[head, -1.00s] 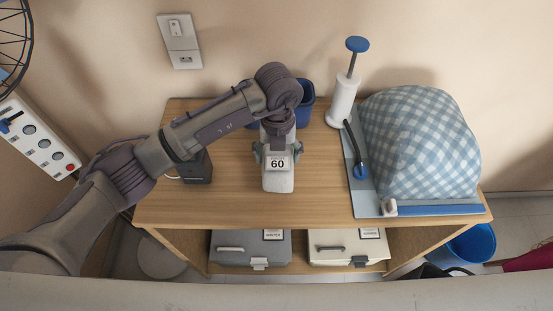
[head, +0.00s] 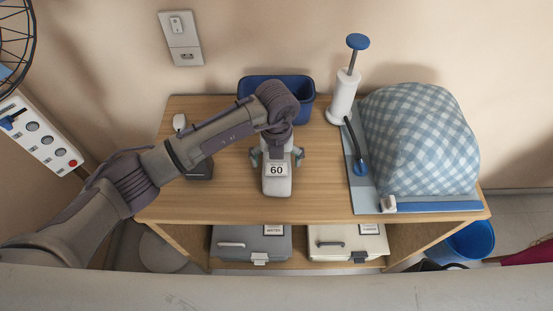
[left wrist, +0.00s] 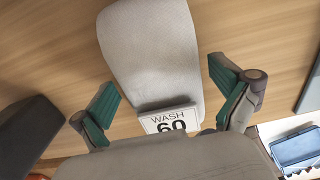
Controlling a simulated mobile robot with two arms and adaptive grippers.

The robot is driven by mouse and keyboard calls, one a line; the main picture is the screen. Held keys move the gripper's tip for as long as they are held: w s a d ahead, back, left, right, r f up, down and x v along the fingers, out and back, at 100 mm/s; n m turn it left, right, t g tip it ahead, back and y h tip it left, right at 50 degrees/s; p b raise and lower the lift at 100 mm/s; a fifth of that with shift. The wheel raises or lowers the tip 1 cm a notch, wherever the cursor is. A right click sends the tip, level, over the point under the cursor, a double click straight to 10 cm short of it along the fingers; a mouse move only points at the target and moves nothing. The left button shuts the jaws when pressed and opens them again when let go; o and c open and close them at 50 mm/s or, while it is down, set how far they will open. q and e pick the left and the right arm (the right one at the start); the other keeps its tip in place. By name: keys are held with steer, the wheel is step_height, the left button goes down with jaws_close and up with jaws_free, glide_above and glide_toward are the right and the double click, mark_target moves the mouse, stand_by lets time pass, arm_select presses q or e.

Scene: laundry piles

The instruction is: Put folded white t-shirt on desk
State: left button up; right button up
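My left gripper (head: 276,158) is over the middle of the wooden desk (head: 225,195). A pale, rounded object (head: 276,188) with a "WASH 60" label lies between its fingers; I cannot tell whether this is the folded white t-shirt. In the left wrist view, the teal fingers of the gripper (left wrist: 165,85) are spread on either side of the pale object (left wrist: 150,50). A narrow gap shows at each side. Whether the object rests on the desk is unclear. No other white shirt shows. My right gripper is not in view.
A blue-checked bundle (head: 415,140) fills the desk's right side on a board. A dark box (head: 200,170) sits at left. Bare desk lies right of the gripper.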

arm_select(q)
steer(key=shift+r, duration=0.1)
steer(key=shift+r, duration=0.2)
step_height(320, 180, up, 10)
steer(key=shift+r+b, duration=0.25)
steer(key=shift+b, duration=0.65)
steer(key=shift+r, duration=0.6)
